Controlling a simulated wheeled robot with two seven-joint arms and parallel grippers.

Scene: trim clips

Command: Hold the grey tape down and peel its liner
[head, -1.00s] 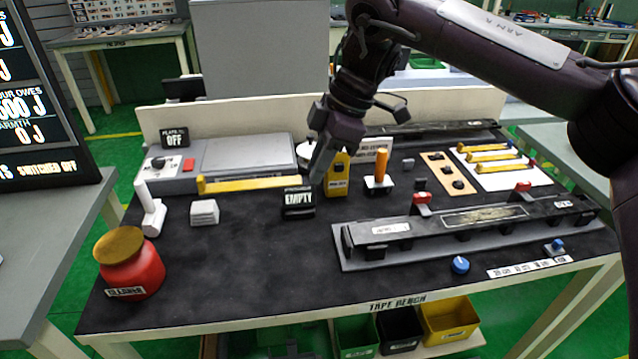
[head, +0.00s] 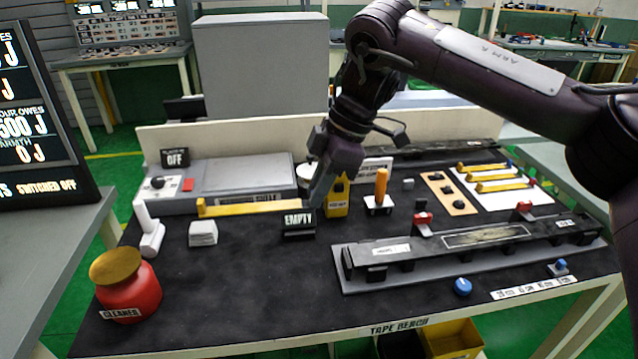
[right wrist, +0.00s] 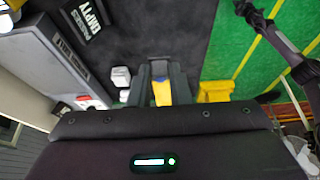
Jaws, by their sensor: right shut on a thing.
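My right gripper (head: 318,197) is above the middle of the bench, beside the EMPTY sign. It is shut on the right end of a long yellow strip (head: 250,207). The strip stretches left across the front of the grey machine. In the right wrist view, yellow shows between the two dark fingers (right wrist: 162,88). Three shorter yellow strips (head: 495,177) lie on a white card at the back right. One has a blue end, one a red end and the middle one a darker end. I cannot tell whether the held strip is the grey tape. My left gripper is not seen.
A long black bar (head: 480,240) with red clamps lies on a grey base at the right. A black EMPTY sign (head: 299,220), yellow bottle (head: 337,205) and orange-handled tool (head: 380,187) stand mid-bench. A red jar (head: 130,290) is front left. The front middle is clear.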

